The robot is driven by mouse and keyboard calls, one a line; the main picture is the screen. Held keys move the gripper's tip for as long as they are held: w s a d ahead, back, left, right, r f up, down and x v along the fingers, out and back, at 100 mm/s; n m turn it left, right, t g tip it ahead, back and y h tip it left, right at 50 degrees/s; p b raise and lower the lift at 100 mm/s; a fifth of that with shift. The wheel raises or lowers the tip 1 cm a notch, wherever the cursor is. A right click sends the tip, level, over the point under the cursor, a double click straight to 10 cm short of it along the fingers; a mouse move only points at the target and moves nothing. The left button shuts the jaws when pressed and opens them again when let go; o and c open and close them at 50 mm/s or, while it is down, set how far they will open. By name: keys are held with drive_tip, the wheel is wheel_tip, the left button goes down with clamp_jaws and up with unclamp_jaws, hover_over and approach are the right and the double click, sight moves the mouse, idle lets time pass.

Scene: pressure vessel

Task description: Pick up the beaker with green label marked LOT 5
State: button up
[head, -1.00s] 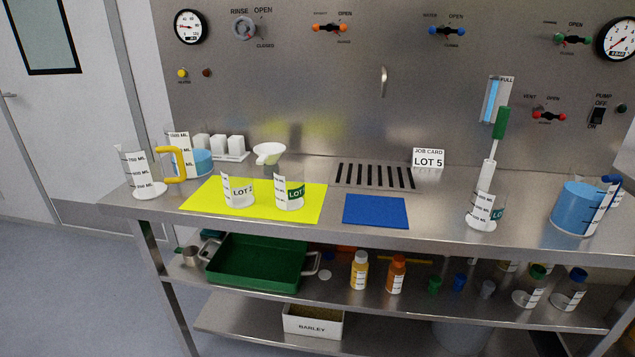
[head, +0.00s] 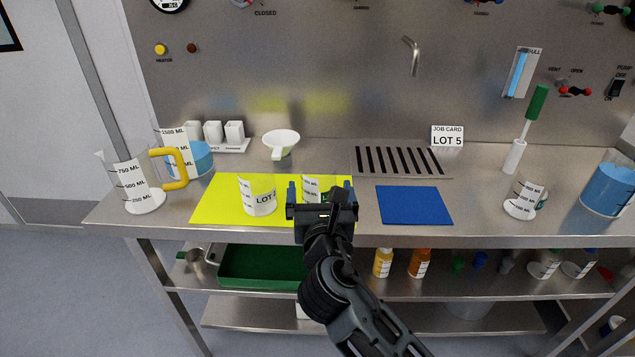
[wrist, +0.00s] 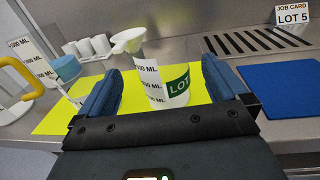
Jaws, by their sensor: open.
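A clear beaker with a green label (wrist: 178,86) stands upright on the yellow mat (wrist: 62,118). In the wrist view its label reads "LOT", and I cannot read the number. In the head view this beaker (head: 311,183) is mostly hidden behind my gripper. My gripper (head: 321,196) is open and empty, its blue fingers (wrist: 160,88) apart on the left and right of the beaker as seen from the wrist. I cannot tell whether they touch it. A beaker with a white LOT 2 label (head: 258,197) stands to its left. Another beaker (head: 522,200) at right shows a sliver of green label.
A job card reading LOT 5 (head: 447,136) stands at the back. A white funnel (head: 281,142) is behind the mat. A blue mat (head: 414,205) lies clear to the right. Jugs (head: 137,183) stand at left, a blue-filled one (head: 608,190) at right.

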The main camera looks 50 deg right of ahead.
sight(318, 162)
drive_tip(key=x, duration=0.2)
drive_tip(key=shift+w+d+r, duration=0.2)
drive_tip(key=shift+d+r, duration=0.1)
drive_tip(key=shift+d, duration=0.05)
drive_tip(key=shift+p+x, duration=0.6)
drive_tip(key=shift+x, duration=2.15)
drive_tip(key=shift+a, duration=0.1)
drive_tip(key=shift+c, duration=0.3)
drive_tip(key=c, duration=1.2)
